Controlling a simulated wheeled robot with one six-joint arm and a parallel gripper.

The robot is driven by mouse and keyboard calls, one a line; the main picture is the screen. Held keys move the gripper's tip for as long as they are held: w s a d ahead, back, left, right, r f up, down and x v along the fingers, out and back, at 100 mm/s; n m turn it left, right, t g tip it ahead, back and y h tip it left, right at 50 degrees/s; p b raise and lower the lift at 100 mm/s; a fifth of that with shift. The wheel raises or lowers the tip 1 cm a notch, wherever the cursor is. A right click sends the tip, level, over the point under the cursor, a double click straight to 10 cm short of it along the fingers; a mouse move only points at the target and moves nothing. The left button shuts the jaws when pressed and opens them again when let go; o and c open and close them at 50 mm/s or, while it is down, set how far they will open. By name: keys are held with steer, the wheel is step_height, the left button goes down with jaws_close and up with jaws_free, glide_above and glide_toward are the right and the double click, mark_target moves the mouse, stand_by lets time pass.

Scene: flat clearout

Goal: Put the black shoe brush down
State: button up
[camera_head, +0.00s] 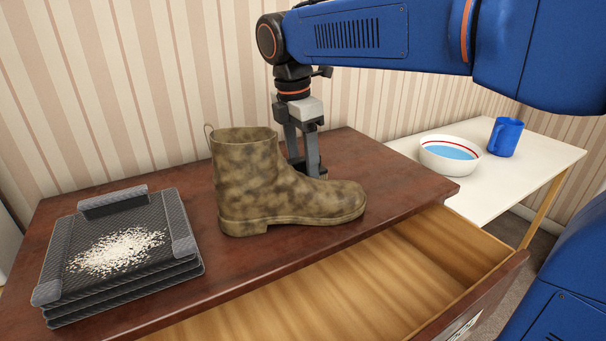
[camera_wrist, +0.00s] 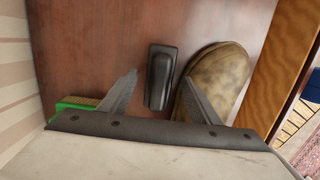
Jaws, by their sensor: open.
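The black shoe brush (camera_wrist: 160,78) lies on the brown dresser top, beside the toe of the boot, in the wrist view. My gripper (camera_wrist: 158,90) is open, with one finger on each side of the brush and a visible gap to each. The boot (camera_wrist: 220,80) also shows in the wrist view, close against my right finger.
A green-and-tan block (camera_wrist: 76,103) lies by my left finger. A stack of dark trays (camera_head: 180,285) with white grains stands left. The dresser's drawer (camera_head: 330,290) is open and empty. A white table (camera_head: 505,185) holds a bowl (camera_head: 449,160) and blue mug (camera_head: 505,137).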

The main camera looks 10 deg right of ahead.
steer(key=shift+f, duration=0.75)
steer(key=shift+c, duration=0.6)
steer(key=c, duration=1.1)
steer(key=shift+c, duration=0.2)
